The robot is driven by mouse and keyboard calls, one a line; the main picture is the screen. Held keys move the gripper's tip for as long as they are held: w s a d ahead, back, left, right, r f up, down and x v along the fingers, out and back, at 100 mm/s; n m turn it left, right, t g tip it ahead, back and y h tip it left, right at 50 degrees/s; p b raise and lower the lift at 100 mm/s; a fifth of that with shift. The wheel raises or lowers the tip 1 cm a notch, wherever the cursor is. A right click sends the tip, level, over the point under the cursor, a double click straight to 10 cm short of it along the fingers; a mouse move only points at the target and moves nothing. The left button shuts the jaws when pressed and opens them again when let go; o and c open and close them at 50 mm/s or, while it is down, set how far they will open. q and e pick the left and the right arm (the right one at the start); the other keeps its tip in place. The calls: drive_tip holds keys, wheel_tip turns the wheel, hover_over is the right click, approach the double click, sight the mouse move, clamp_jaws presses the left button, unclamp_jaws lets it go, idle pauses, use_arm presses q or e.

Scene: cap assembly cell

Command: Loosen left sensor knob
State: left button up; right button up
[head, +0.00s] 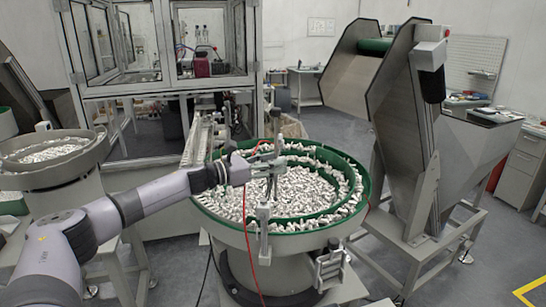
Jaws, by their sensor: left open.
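A green-lined feeder bowl (334,225) full of small white caps stands in the middle of the head view. A grey upright sensor bracket (264,236) is fixed at its front rim, with a thin rod and cross-pieces above the caps. A red cable runs down from it. The left sensor knob is too small to make out among the bracket parts. My left gripper (250,168) is open at the top of this bracket, over the left side of the bowl. I cannot tell whether it touches the bracket. My right gripper is out of view.
A tall hopper with an inclined conveyor (408,130) stands close on the right. A second bowl feeder (47,160) is at the left. A glazed machine enclosure (160,85) and a linear track (200,140) stand behind. Open floor lies at the front right.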

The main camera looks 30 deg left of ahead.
use_arm(q)
drive_tip(key=shift+c, duration=0.2)
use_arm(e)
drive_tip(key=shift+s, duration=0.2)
use_arm(q)
drive_tip(key=shift+c, duration=0.7)
drive_tip(key=c, duration=1)
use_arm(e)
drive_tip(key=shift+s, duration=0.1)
use_arm(q)
drive_tip(key=shift+d, duration=0.1)
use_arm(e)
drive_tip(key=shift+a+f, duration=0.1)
